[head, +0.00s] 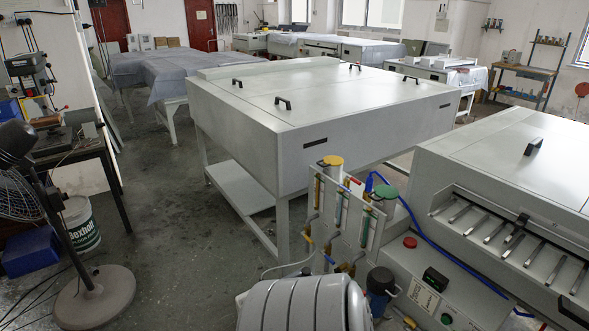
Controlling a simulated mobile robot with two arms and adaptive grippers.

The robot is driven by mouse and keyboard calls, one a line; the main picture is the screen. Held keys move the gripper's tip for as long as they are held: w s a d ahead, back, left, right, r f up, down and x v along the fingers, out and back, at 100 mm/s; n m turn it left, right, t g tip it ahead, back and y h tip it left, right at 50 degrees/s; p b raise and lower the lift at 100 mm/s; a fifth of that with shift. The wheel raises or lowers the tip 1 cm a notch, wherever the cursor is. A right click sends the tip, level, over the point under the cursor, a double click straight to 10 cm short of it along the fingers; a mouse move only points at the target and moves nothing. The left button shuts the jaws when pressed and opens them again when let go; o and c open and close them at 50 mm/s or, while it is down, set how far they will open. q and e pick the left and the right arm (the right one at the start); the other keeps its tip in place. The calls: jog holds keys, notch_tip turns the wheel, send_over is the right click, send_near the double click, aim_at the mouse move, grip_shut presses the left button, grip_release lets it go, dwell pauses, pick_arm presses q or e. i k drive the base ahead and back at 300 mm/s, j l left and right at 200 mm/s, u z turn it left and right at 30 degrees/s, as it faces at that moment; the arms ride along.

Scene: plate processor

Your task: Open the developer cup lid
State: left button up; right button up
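Two lidded cups stand on top of the plumbing panel at the centre right. One has a yellow lid (333,160) and stands at the back left. The other has a green lid (385,192) and stands nearer, to the right. Both lids look closed. I cannot tell which cup is the developer cup, as no label is readable. Neither of my grippers shows in the head view.
The plumbing panel (325,200) carries tubes and valves. A grey ribbed tank (305,303) stands in front of it. The plate processor (520,180) is at the right. A large white table unit (320,110) stands behind. Open floor (180,220) lies to the left, beside a fan.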

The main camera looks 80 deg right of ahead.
aim_at(383, 193)
jog(key=z, duration=3.2)
